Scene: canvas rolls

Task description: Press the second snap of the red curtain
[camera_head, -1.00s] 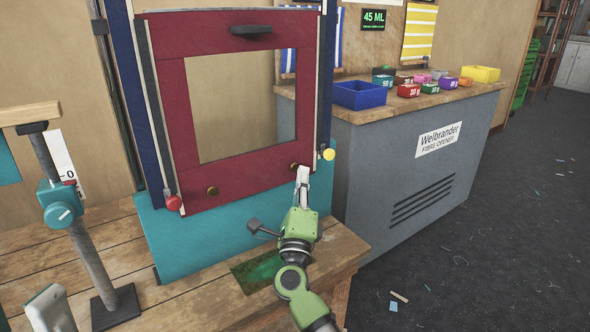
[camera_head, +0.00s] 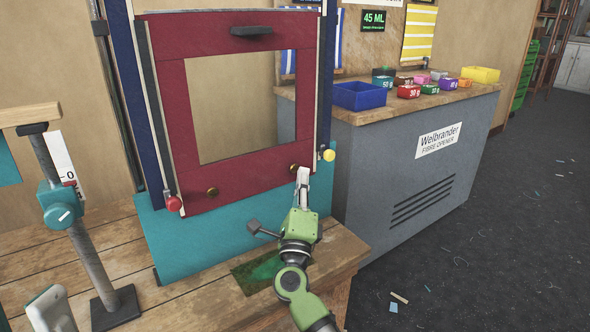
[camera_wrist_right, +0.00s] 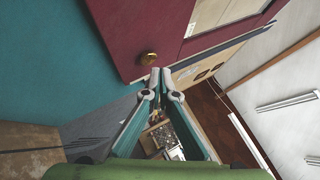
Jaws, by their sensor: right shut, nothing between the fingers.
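The red curtain (camera_head: 180,130) hangs as a dark red frame around a clear window. A brass snap (camera_head: 212,191) sits at its lower left. A second brass snap (camera_head: 294,167) sits at its lower right. My right gripper (camera_head: 303,172) is shut and empty, with its fingertips at the curtain's lower right corner beside this snap. In the right wrist view the brass snap (camera_wrist_right: 148,58) shows just beyond the fingertips of the gripper (camera_wrist_right: 159,82). I cannot tell whether they touch it.
A red knob (camera_head: 173,203) and a yellow knob (camera_head: 328,155) flank the curtain. A teal panel (camera_head: 190,245) stands below it on the wooden bench (camera_head: 60,260). A post with a teal clamp (camera_head: 62,207) stands at left. A grey cabinet (camera_head: 410,165) bears colored bins at right.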

